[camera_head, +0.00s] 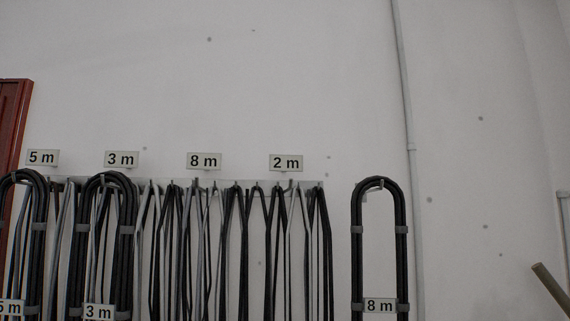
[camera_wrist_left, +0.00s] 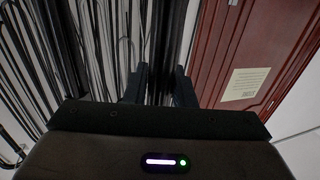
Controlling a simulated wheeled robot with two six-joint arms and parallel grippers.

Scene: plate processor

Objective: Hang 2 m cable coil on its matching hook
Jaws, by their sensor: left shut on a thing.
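The 2 m sign (camera_head: 285,163) is on the wall in the head view, above a rail (camera_head: 312,185) with small hooks. Thin loose cables hang around that spot, with no thick strapped coil under the sign. My left gripper (camera_wrist_left: 160,88) shows only in the left wrist view, shut on a dark bundle of black cable (camera_wrist_left: 166,40) that runs upward between its fingers. The bundle's length tag is not visible, so I cannot tell which coil it is. My right gripper is in neither view.
Strapped coils hang under the 5 m sign (camera_head: 42,157) and 3 m sign (camera_head: 122,159). The 8 m sign (camera_head: 204,161) has thin cables below. A coil tagged 8 m (camera_head: 402,255) hangs apart at right. A red door (camera_wrist_left: 240,50) stands beside my left gripper.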

